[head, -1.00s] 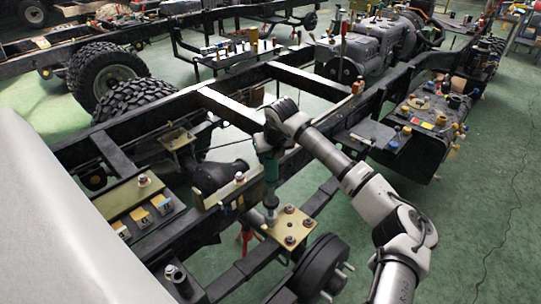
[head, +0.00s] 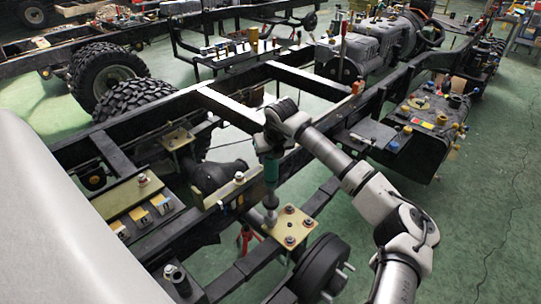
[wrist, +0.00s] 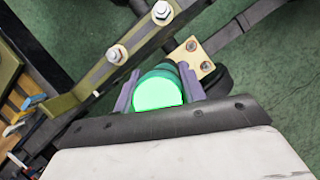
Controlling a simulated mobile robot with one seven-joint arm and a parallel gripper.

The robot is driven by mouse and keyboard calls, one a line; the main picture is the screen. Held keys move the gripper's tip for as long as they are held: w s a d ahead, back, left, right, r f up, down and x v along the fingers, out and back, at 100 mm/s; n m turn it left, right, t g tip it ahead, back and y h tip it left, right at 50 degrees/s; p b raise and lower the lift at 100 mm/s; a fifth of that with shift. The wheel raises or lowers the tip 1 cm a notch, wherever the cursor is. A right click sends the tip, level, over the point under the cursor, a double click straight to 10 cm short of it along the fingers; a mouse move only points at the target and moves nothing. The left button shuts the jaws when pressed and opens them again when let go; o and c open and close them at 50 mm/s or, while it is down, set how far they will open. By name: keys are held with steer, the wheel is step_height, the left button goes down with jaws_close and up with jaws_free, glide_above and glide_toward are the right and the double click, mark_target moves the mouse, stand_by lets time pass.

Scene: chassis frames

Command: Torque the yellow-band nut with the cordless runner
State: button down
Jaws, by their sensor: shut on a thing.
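My gripper (head: 271,147) is shut on the green cordless runner (head: 270,172), which hangs nearly upright with its grey socket end down. In the wrist view the runner's bright green end (wrist: 158,92) sits between the two purple-grey jaws. The socket end is at the left corner of a brass plate (head: 291,224) on the frame. Nuts show at the plate's other corners, such as the right one (head: 308,223). The left corner's nut is largely hidden by the socket, and I cannot tell whether they touch. No yellow band is clear on these nuts.
A black hub drum (head: 318,264) with studs is just below the plate. A tray with yellow tags (head: 140,214) lies left. Dark chassis rails (head: 230,108) surround the arm. A black box with small parts (head: 430,125) stands right; green floor beyond it is clear.

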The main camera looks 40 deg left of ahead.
steer(key=shift+f+b, duration=1.3)
steer(key=shift+f, duration=0.15)
stand_by(1.7)
steer(key=shift+f+b, duration=0.2)
steer(key=shift+b, duration=0.4)
stand_by(1.7)
steer(key=shift+r, duration=0.2)
stand_by(0.4)
steer(key=shift+r+p, duration=0.6)
steer(key=shift+r, duration=0.85)
steer(key=shift+r+p, duration=1.15)
steer(key=shift+r, duration=1.4)
